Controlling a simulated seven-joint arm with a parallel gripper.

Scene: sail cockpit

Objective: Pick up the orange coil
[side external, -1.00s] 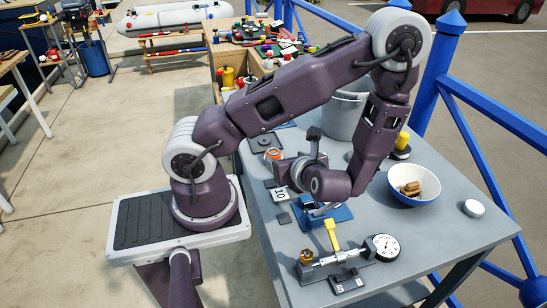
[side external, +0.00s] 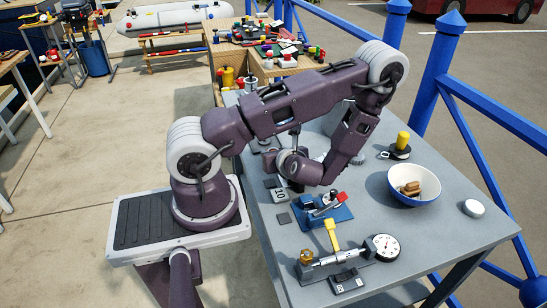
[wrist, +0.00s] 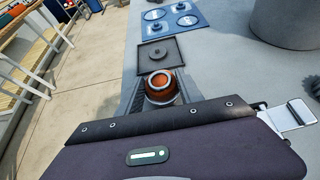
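The orange coil (wrist: 161,85) shows in the wrist view as a small round orange-brown piece with a pale ring on top, just ahead of my gripper's body. My gripper (wrist: 160,77) has dark fingers on the left and right of the coil, with the coil between them. The fingers look apart, and I see no clear contact with the coil. In the side view the coil and fingertips are hidden behind my arm.
A square dark tray (wrist: 161,56) lies just beyond the coil, with blue plates (wrist: 172,18) further on. A grey bucket (wrist: 300,22) stands right. In the side view, a bowl (side external: 414,184), dial gauge (side external: 386,247) and blue fixture (side external: 325,213) stand on the grey table.

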